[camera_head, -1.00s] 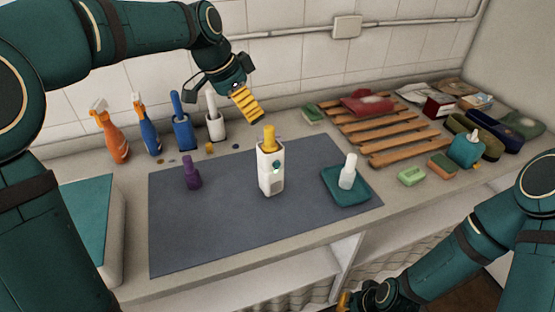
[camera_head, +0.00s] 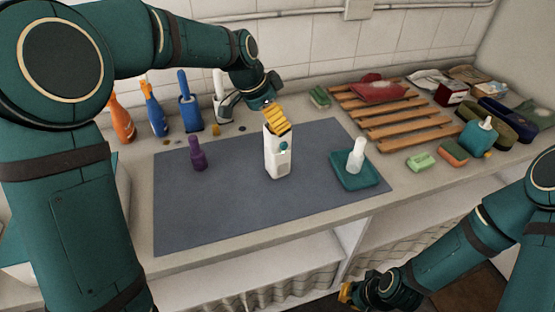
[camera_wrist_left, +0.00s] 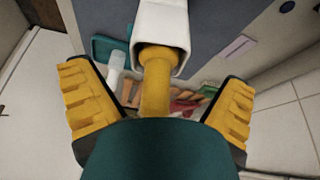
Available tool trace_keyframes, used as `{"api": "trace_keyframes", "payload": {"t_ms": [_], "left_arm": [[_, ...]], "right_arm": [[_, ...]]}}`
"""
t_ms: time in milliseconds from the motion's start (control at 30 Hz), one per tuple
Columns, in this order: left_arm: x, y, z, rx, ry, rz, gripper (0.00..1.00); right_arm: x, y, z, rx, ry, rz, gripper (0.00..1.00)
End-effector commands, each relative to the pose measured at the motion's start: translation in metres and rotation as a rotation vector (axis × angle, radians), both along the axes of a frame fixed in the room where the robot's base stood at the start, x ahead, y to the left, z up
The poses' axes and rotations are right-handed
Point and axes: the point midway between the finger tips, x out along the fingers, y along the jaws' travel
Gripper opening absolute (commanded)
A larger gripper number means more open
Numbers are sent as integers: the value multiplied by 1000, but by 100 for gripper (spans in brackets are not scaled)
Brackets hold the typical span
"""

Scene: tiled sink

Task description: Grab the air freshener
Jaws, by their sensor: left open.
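The air freshener (camera_head: 278,160), a white upright box with a teal button and a yellow top, stands on the grey-blue mat (camera_head: 230,205). My left gripper (camera_head: 277,117) is open at its top, and its yellow fingers hide that top in the head view. In the left wrist view the air freshener's white body (camera_wrist_left: 160,22) and yellow top lie between the spread fingers of the left gripper (camera_wrist_left: 160,108), with a gap on each side. My right gripper (camera_head: 347,292) is low, in front of the counter; whether it is open is unclear.
A purple bottle (camera_head: 197,155) stands left on the mat. A teal tray (camera_head: 350,182) with a white bottle (camera_head: 356,156) is to the right. Spray bottles and brush holders line the wall. A wooden rack (camera_head: 405,125) and sponges (camera_head: 453,152) lie right. The front mat is clear.

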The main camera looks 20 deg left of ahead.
Motion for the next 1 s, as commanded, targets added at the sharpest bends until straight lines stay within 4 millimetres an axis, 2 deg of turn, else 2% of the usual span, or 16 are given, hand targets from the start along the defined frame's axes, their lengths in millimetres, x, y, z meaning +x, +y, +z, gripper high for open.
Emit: {"api": "trace_keyframes", "payload": {"t_ms": [33,167,400,433,567,600,667,1000], "left_arm": [[0,-4,-10,1,4,-3,100],[5,-9,-25,0,3,-1,100],[6,-9,-27,0,0,1,100],[6,-9,-27,0,0,1,96],[6,-9,-27,0,0,0,51],[6,-9,-27,0,0,0,37],[6,-9,-27,0,0,0,18],[7,-9,-21,-1,-2,-1,18]], "right_arm": [[-1,0,-4,0,2,1,0],[0,0,-7,0,1,1,0],[0,0,-6,0,0,1,0],[0,0,-6,0,0,1,0],[0,0,-6,0,0,1,0],[0,0,-6,0,0,1,0],[0,0,-6,0,0,1,0],[0,0,-5,0,0,1,0]]}}
